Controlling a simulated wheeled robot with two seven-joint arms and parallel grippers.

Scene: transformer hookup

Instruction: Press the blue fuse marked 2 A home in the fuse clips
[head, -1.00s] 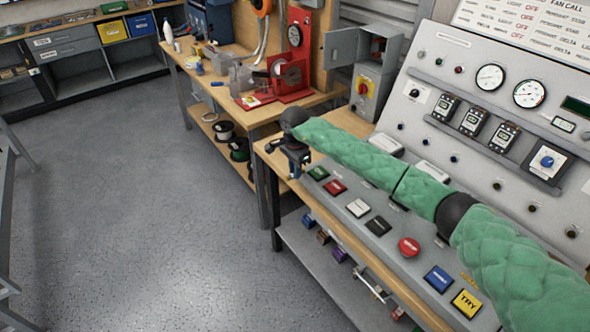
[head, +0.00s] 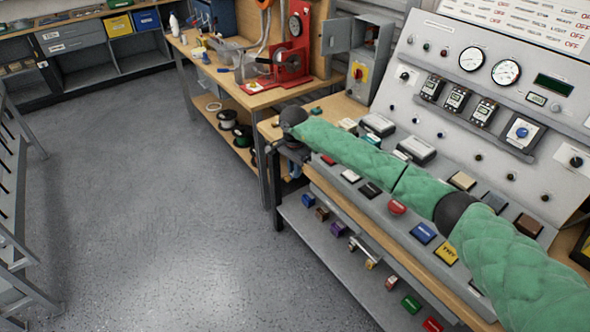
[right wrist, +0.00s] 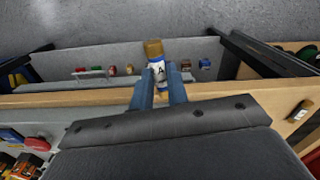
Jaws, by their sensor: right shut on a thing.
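My right gripper (head: 294,166) is at the near left end of the bench, beyond the bench's front edge, mostly dark in the head view. The right wrist view shows its two blue fingers (right wrist: 160,92) shut on a fuse (right wrist: 157,73). The fuse has a brass cap, a white label with an "A" and some blue on its body; the number cannot be read. It stands out past the fingertips, slightly tilted. In the head view the fuse cannot be made out. The fuse clips cannot be identified in either view. My left gripper is not in view.
The wooden bench (head: 268,128) carries a sloped grey console with buttons, including a red one (head: 397,207). A grey lower shelf (head: 300,222) holds several small coloured blocks, such as a purple one (head: 338,229). A second bench (head: 262,97) stands behind. The floor at left is clear.

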